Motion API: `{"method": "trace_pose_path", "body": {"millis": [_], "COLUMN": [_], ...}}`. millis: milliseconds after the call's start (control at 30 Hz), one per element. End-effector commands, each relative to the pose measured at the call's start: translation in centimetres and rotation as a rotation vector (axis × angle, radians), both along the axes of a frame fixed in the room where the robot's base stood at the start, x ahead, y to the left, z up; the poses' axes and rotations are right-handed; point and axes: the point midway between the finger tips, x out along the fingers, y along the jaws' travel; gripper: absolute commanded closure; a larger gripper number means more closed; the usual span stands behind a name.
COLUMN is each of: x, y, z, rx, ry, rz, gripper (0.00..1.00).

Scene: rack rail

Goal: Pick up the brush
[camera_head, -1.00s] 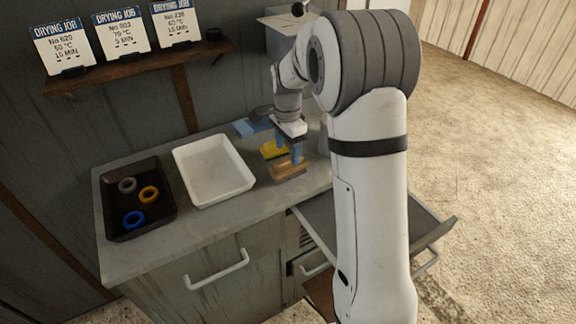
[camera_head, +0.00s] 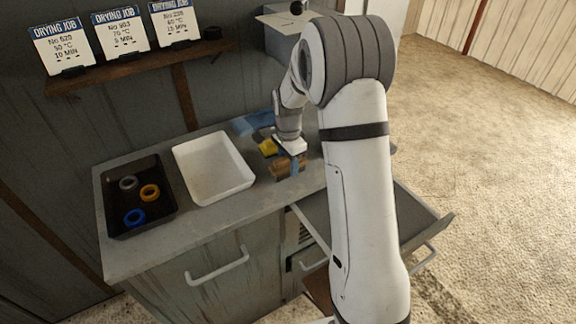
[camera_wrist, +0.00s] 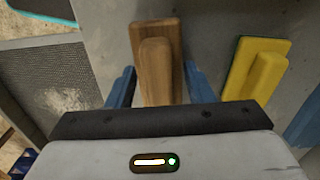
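The brush appears to be the brown wooden block with a raised grip (camera_wrist: 156,62), in the middle of the wrist view; any bristles are hidden. In the head view the wooden block (camera_head: 281,170) lies on the counter below my gripper, partly covered by it. My gripper (camera_wrist: 161,88) has its two blue fingers spread, one on each side of the wooden piece. No clear closing on it shows, and whether the fingers touch its sides is hard to tell. In the head view my gripper (camera_head: 290,164) points down, low over the counter.
A yellow-and-green block (camera_wrist: 257,70) lies close to the right of the wooden piece. A white tray (camera_head: 248,184) and a black tray (camera_head: 115,232) with rings stand to the left on the counter (camera_head: 150,262). An open drawer (camera_head: 420,225) juts out at the right.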

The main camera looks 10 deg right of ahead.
Motion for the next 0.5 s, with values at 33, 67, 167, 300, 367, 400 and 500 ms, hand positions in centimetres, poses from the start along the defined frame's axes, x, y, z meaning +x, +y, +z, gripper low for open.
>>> {"method": "trace_pose_path", "body": {"millis": [33, 67, 167, 300, 367, 400, 500], "x": [0.01, 0.01, 0.01, 0.01, 0.01, 0.02, 0.02], "y": [0.01, 0.01, 0.03, 0.06, 0.06, 0.05, 0.05], "z": [0.02, 0.02, 0.02, 0.03, 0.03, 0.06, 0.06], "rx": [0.0, 0.0, 0.0, 0.0, 0.0, 0.0, 0.0], "ry": [0.0, 0.0, 0.0, 0.0, 0.0, -0.001, -0.001], "rz": [0.0, 0.0, 0.001, 0.002, 0.002, 0.002, 0.002], "gripper": [0.57, 0.59, 0.67, 0.79, 0.84, 0.85, 0.85]}}
